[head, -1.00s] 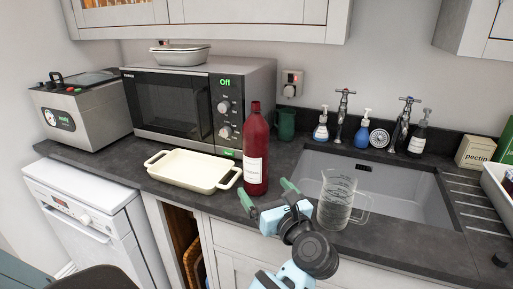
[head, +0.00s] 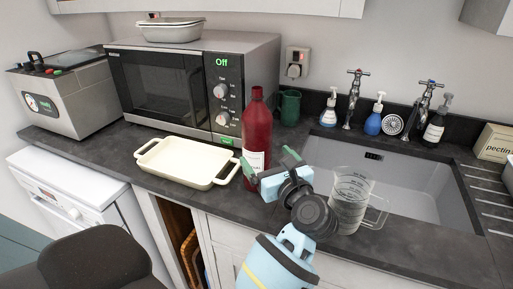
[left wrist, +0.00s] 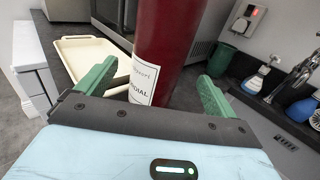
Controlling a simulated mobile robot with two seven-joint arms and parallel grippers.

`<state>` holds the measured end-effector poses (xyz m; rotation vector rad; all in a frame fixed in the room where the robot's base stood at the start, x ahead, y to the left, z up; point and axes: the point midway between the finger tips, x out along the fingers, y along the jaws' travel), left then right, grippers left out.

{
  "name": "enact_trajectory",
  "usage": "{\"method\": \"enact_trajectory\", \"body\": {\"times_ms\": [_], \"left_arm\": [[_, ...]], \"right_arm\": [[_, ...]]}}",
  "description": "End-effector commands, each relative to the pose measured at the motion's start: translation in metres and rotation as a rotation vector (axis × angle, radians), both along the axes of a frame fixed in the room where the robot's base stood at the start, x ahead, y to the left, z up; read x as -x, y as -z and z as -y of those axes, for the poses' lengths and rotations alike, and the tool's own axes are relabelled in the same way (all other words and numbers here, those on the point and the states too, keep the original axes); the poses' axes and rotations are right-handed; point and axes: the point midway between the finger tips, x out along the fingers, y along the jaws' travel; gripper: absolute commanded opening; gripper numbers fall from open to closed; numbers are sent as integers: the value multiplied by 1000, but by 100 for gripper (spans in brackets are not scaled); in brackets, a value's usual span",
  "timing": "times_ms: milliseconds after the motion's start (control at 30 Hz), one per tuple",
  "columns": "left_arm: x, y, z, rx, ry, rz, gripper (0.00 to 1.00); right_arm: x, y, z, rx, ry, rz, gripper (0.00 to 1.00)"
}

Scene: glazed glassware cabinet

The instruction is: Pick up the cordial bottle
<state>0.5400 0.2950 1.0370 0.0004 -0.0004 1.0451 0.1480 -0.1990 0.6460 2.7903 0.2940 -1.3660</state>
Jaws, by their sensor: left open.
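The cordial bottle (head: 257,135) is dark red with a white label and stands upright on the dark worktop, in front of the microwave. It also fills the middle of the left wrist view (left wrist: 168,45), where part of its label reads "…DIAL". My left gripper (head: 268,160) is open at the front of the bottle. In the left wrist view its green fingers (left wrist: 152,85) stand apart, one on each side of the bottle, with the bottle between or just beyond their tips. I cannot tell whether they touch it. My right gripper is not in view.
A cream baking dish (head: 187,164) lies left of the bottle. A glass measuring jug (head: 349,204) stands close to the right of my left gripper, by the sink (head: 405,185). A green mug (head: 289,107) is behind the bottle, and the microwave (head: 180,88) stands at the back.

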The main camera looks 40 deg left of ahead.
Motion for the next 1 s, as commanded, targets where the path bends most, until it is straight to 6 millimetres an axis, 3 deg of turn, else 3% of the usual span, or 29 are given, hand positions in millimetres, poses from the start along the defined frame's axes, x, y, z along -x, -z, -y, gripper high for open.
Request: {"method": "enact_trajectory", "body": {"times_ms": [267,600,900,1000], "left_arm": [[-6,-2,-12,-2,-2,1,93],[-25,-4,-49,-3,-2,3,93],[-28,0,-54,1,-1,-1,93],[-28,0,-54,1,-1,-1,83]], "right_arm": [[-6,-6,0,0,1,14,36],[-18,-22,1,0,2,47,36],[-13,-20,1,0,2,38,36],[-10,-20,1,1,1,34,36]]}}
